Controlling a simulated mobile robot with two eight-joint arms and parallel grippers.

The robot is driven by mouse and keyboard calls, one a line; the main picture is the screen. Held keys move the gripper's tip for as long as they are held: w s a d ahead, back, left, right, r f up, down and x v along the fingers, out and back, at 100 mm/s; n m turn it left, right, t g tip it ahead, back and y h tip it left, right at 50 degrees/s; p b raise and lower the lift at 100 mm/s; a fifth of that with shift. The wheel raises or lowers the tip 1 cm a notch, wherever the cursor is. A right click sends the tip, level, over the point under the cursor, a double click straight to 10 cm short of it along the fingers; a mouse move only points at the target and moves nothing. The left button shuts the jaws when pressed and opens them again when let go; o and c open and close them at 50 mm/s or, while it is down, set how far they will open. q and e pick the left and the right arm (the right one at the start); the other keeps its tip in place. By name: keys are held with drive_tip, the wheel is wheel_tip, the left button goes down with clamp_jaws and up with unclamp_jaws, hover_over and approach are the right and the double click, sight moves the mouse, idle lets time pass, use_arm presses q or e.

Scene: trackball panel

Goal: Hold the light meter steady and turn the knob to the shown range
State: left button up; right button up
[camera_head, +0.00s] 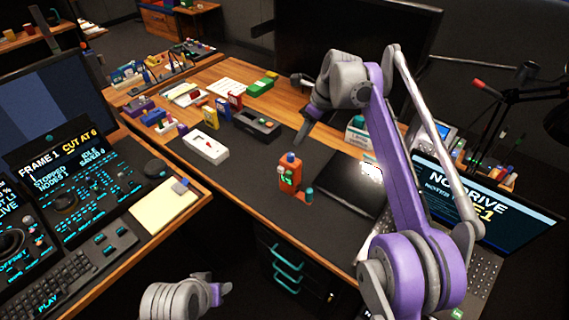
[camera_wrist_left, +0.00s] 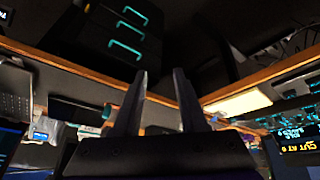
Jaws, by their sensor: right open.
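A white box-like device (camera_head: 205,147) with a dark face and a small red mark lies on the dark mat (camera_head: 250,165); it may be the light meter, but its knob and any range marking are too small to tell. A dark grey box (camera_head: 257,124) lies just behind it to the right. My right gripper (camera_head: 306,112) is open and empty above the mat's far side, right of both boxes and apart from them. My left gripper (camera_head: 222,290) is low at the bottom, in front of the desk; the left wrist view shows its two fingers (camera_wrist_left: 160,95) apart with nothing between them.
A laptop (camera_head: 490,205) is at the right, a console (camera_head: 90,195) at the left. Small boxes (camera_head: 222,108) crowd behind the white device.

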use_arm(q)
drive_tip(key=o, duration=0.8)
drive_tip(key=w+d+n+h, duration=0.1)
drive_tip(key=w+d+n, duration=0.1)
drive_tip(key=w, duration=0.1)
drive_tip(key=w+d+n+h, duration=0.1)
drive_tip(key=w+d+n, duration=0.1)
drive_tip(key=w, duration=0.1)
drive_tip(key=w+d+n+t+h, duration=0.1)
drive_tip(key=w+d, duration=0.1)
drive_tip(key=w, duration=0.1)
drive_tip(key=shift+w+d+r+n+h, duration=0.15)
drive_tip(key=shift+d+r+n+h, duration=0.05)
drive_tip(key=shift+r+n+h, duration=0.2)
drive_tip(key=shift+o, duration=0.2)
drive_tip(key=n+t+h, duration=0.6)
drive_tip(key=n+t, duration=0.2)
drive_tip(key=n, duration=1.2)
approach(286, 179)
drive_tip(key=shift+d+r, duration=0.5)
drive_tip(key=shift+d, duration=0.35)
drive_tip(key=shift+w+a+f+n+t, duration=0.15)
drive_tip(key=shift+w+f+n, duration=0.1)
drive_tip(key=shift+n, duration=0.3)
drive_tip(key=shift+w+a+f+n+t, duration=0.15)
drive_tip(key=shift+w+f+n, duration=0.1)
drive_tip(key=shift+n, duration=0.3)
drive_tip(key=x, duration=1)
drive_tip(key=shift+w+d, duration=0.2)
drive_tip(key=shift+w, duration=0.05)
